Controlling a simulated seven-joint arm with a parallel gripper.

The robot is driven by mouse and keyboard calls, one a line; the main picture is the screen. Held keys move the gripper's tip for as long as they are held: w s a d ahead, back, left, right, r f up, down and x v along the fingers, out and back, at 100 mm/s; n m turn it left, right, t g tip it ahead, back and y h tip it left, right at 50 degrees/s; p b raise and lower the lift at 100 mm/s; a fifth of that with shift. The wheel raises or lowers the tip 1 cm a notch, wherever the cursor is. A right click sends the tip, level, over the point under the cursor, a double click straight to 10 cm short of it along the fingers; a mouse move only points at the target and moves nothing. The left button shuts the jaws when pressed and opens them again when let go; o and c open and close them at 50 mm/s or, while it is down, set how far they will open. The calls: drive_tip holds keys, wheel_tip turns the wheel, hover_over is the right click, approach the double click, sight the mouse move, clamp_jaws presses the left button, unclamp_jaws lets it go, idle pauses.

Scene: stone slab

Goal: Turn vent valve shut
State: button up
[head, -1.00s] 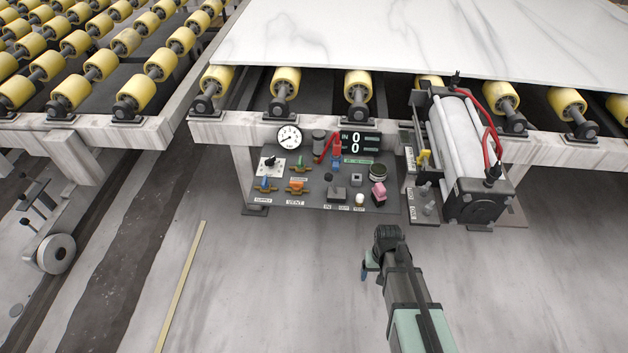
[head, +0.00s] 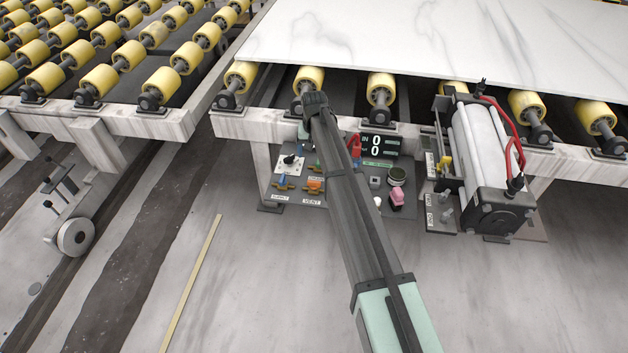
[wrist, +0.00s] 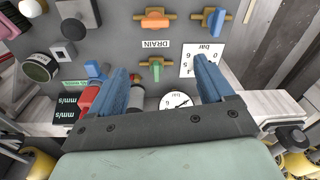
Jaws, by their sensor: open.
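The vent valve (head: 315,185) has an orange handle on a brass body, above the VENT label (head: 311,202) on the grey control panel. In the wrist view its orange handle (wrist: 155,20) lies lengthwise along the brass body, at the top of the picture. My gripper (head: 304,132) is over the panel's upper part, apart from the orange handle. In the wrist view my gripper (wrist: 162,70) is open, its two blue fingers either side of the green drain handle, with nothing held. The VENT label is outside the wrist view.
The blue supply handle (wrist: 215,18) is close beside the orange one. The green drain handle (wrist: 157,65), a gauge (wrist: 178,100) and a dial (wrist: 200,58) are near the fingers. A pink button (head: 396,198) and a cylinder unit (head: 480,160) stand to the right.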

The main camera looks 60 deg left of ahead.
sight(314, 182)
drive_tip(key=f, duration=0.4)
drive_tip(key=f+m, duration=0.1)
drive_tip(key=f, duration=0.4)
drive_tip(key=d+f+m+h, duration=0.1)
drive_tip(key=f, duration=0.4)
drive_tip(key=shift+s, duration=0.15)
drive_tip(key=shift+c, duration=0.3)
drive_tip(key=c, duration=1)
